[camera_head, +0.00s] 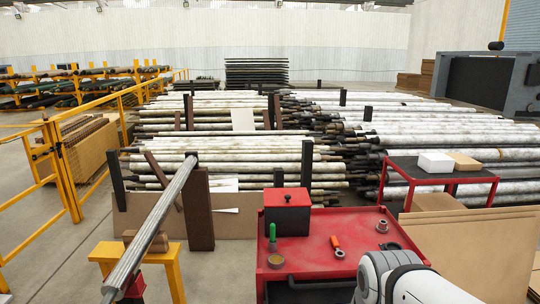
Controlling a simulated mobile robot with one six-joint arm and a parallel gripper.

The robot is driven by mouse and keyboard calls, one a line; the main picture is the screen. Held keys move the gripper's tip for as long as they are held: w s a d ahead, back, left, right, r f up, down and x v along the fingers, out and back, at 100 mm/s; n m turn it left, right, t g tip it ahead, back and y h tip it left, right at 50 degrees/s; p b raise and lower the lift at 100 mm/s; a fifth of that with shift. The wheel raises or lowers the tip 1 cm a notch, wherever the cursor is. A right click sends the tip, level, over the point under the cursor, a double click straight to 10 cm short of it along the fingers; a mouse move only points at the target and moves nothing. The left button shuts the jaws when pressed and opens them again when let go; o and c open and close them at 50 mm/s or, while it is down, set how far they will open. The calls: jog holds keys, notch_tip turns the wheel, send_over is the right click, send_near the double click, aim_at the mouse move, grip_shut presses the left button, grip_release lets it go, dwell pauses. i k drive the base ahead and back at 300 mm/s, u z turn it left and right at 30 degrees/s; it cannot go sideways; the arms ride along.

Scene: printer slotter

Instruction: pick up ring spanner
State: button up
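A red work table (310,262) stands in front of me in the head view. On it lies a small tool with an orange-red handle and a pale ring-like end (338,247). It may be the ring spanner, but it is too small to be sure. It lies near the middle of the table top, a little left of my white arm. My arm enters at the lower right and covers the table's front right corner. The fingers of my gripper do not show.
A long bar (150,230) rests on a yellow stand (172,262) at left. Pipe racks stand behind.

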aim_at(335, 244)
jog(key=u, duration=2.5)
jog(key=k, duration=0.95)
jog(key=z, duration=1.85)
jog(key=i, duration=0.8)
